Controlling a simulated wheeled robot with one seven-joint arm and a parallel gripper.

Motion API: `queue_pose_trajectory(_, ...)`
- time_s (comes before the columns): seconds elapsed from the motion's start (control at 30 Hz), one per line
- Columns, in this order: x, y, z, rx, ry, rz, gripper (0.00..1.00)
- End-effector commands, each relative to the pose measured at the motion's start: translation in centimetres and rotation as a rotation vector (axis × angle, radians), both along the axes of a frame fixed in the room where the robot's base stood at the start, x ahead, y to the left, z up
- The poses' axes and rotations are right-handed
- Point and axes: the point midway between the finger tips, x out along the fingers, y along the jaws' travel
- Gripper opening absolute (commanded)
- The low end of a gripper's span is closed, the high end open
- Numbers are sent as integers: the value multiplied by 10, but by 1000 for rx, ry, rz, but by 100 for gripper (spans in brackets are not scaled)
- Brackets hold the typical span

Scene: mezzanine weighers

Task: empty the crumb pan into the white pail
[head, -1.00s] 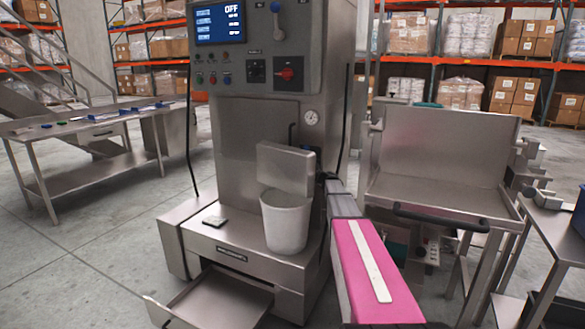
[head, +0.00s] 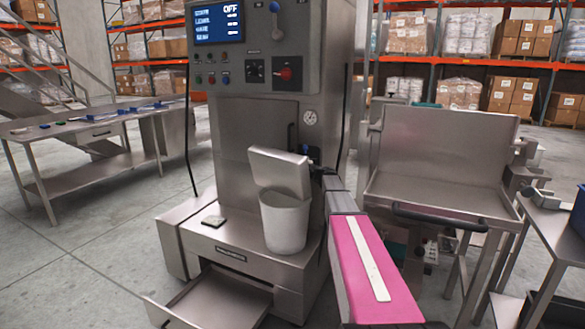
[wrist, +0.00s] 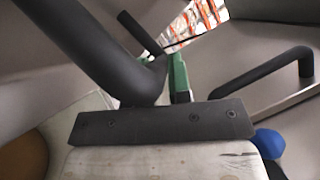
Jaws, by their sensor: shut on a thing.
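The crumb pan (head: 280,172) is a grey metal pan held above the white pail (head: 285,224), tilted in the head view. The pail stands upright on the ledge of the steel machine, and the pan hides part of its mouth. My gripper (head: 321,168) is at the pan's right side, shut on its dark handle. In the wrist view the dark handle and its screwed plate (wrist: 165,122) cross in front of a pale worn surface of the pan (wrist: 165,162). A green finger pad (wrist: 180,78) shows beside the handle. The pan's contents cannot be seen.
The steel machine (head: 265,115) rises close behind the pail, with a blue knob (wrist: 268,143) near the pan. An open drawer (head: 215,298) juts out below. A steel hopper (head: 440,160) stands to the right.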

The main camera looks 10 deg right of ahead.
Motion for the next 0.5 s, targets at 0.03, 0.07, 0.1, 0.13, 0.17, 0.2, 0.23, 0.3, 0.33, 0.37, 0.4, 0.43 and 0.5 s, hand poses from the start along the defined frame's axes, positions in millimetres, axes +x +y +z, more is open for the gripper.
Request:
queue_pose_trajectory(0.03, -6, 5, 3, -36, -33, 0, 0)
queue_pose_trajectory(0.07, -8, 8, 4, -59, -56, 1, 0)
queue_pose_trajectory(0.1, -12, 11, 5, -96, -86, 1, 0)
queue_pose_trajectory(0.13, -14, 14, 6, -123, -109, 1, 0)
queue_pose_trajectory(0.17, -17, 17, 6, -149, -133, 1, 0)
queue_pose_trajectory(0.2, -20, 20, 7, -185, -163, 2, 0)
queue_pose_trajectory(0.23, -23, 23, 7, -213, -187, 1, 0)
queue_pose_trajectory(0.3, -28, 29, 6, -276, -242, 0, 0)
queue_pose_trajectory(0.33, -31, 32, 5, -302, -266, 1, 0)
queue_pose_trajectory(0.37, -33, 35, 4, -330, -290, 2, 0)
queue_pose_trajectory(0.4, -36, 39, 2, -366, -321, 2, 0)
queue_pose_trajectory(0.43, -38, 42, 1, -392, -343, 2, 0)
queue_pose_trajectory(0.5, -44, 48, -2, -456, -398, 2, 0)
